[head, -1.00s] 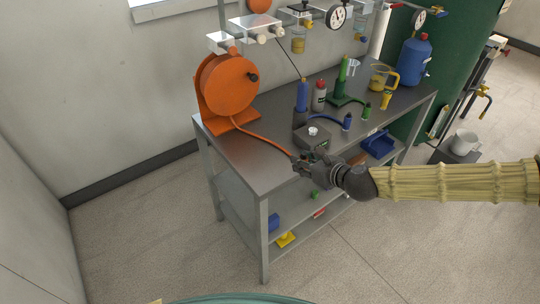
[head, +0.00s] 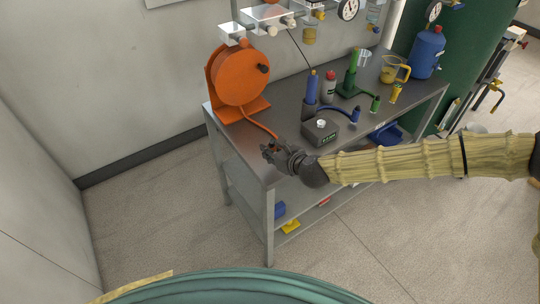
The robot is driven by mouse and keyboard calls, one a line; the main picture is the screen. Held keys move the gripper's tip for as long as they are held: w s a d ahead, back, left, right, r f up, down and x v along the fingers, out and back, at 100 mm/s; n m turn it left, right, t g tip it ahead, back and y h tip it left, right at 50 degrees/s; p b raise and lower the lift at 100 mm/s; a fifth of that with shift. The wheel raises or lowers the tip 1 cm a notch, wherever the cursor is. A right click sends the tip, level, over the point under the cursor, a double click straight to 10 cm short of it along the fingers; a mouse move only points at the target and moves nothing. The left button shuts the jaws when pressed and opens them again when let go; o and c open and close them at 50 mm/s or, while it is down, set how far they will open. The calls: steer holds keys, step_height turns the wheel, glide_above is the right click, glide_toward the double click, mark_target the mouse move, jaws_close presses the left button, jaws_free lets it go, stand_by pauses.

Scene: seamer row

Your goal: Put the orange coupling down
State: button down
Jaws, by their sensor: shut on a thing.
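My gripper (head: 268,151) is shut at the near left part of the steel bench (head: 240,147), close to its front edge. The orange hose (head: 260,129) runs from the orange reel (head: 239,78) at the bench's left end down to my gripper. The orange coupling at the hose's end is hidden in the fingers. I cannot tell whether it touches the bench top.
A grey box (head: 320,131) with a white knob stands right of my gripper. Behind it are a blue cylinder (head: 312,88), a red-capped bottle (head: 329,88) and a green stand (head: 351,77). Bare bench top lies between reel and box.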

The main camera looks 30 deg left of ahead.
steer(key=shift+s+a+f, duration=0.1)
steer(key=shift+s+a, duration=0.05)
steer(key=shift+a, duration=0.15)
steer(key=shift+f+p, duration=0.9)
steer(key=shift+f, duration=0.8)
steer(key=shift+f, duration=0.15)
steer(key=c, duration=1.2)
jaws_free()
steer(key=shift+o, duration=0.2)
steer(key=shift+r, duration=0.2)
steer(key=shift+s+d+r+b, duration=0.2)
steer(key=shift+d+b, duration=0.1)
steer(key=shift+d, duration=0.2)
steer(key=b+v, duration=0.2)
steer(key=v, duration=0.9)
steer(key=shift+b, duration=0.35)
